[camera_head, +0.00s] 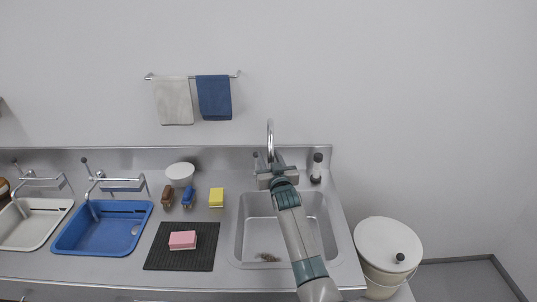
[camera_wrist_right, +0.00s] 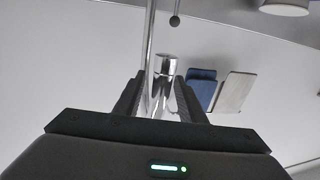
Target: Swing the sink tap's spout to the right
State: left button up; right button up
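The sink tap's chrome spout (camera_head: 270,132) rises in a narrow arch behind the right-hand sink (camera_head: 238,235). It looks to point forward over the basin; my right arm hides its lower part. My right gripper (camera_head: 274,168) is at the tap, over the basin's back edge. In the right wrist view the spout's shiny end (camera_wrist_right: 165,68) stands between the two dark fingers of that gripper (camera_wrist_right: 158,95). The fingers are apart, one on each side of it; firm contact is not clear. A small lever (camera_head: 256,157) shows left of the tap. My left gripper is not in view.
A dark bottle with a white middle (camera_head: 317,168) stands close right of the tap. A yellow sponge (camera_head: 216,197), brushes (camera_head: 187,196) and a white bowl (camera_head: 180,172) are to the left. Towels (camera_head: 214,98) hang on the wall. A lidded bin (camera_head: 387,245) stands right of the counter.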

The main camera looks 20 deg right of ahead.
jog(key=shift+w, duration=0.65)
jog(key=shift+c, duration=0.3)
grip_shut()
jog(key=shift+d, duration=0.1)
